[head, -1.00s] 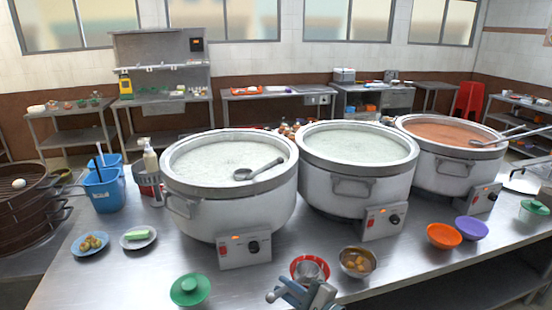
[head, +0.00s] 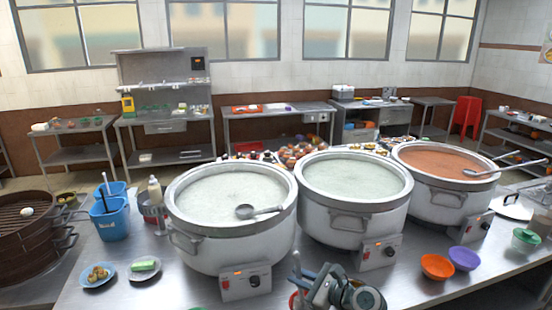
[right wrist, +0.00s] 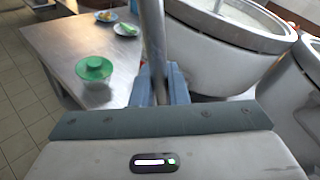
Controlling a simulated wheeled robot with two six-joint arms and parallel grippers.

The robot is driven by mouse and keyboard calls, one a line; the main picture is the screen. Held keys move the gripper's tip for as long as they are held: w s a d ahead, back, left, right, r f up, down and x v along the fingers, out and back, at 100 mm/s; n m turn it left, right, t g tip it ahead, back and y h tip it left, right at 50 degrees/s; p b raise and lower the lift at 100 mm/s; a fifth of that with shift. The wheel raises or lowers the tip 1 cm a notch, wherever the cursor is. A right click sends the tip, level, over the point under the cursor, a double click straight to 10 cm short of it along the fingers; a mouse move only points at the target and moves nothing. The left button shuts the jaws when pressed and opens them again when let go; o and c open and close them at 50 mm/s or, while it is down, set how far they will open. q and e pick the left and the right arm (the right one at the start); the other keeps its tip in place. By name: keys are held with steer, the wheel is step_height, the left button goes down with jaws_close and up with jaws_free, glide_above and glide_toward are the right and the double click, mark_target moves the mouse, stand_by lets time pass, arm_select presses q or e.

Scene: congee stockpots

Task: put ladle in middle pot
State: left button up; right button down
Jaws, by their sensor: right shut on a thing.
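My right gripper (head: 303,283) is at the bottom middle of the head view, in front of the left and middle pots. It is shut on a grey metal rod (right wrist: 153,40), which looks like the handle of a ladle. The rod stands roughly upright; its lower end is hidden behind the fingers. The middle pot (head: 350,215) holds pale congee. The left pot (head: 225,245) also holds pale congee, with another ladle (head: 246,211) lying in it. My left gripper is out of view.
The right pot (head: 435,195) holds orange-brown congee with a ladle across its rim. An orange bowl (head: 437,267) and a purple bowl (head: 464,258) stand at the right. A green-lidded bowl (right wrist: 95,75) stands near the counter edge. Blue buckets (head: 109,215) stand left.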

steer(key=w+d+m+g, duration=0.1)
steer(key=w+d+m, duration=0.2)
steer(key=w, duration=0.5)
steer(key=w+d+m+g, duration=0.2)
steer(key=w+d+m, duration=0.1)
steer(key=w, duration=0.6)
steer(key=shift+w+d+m+g+y, duration=0.2)
steer(key=shift+d+m+g+y, duration=0.1)
steer(key=shift+d, duration=0.4)
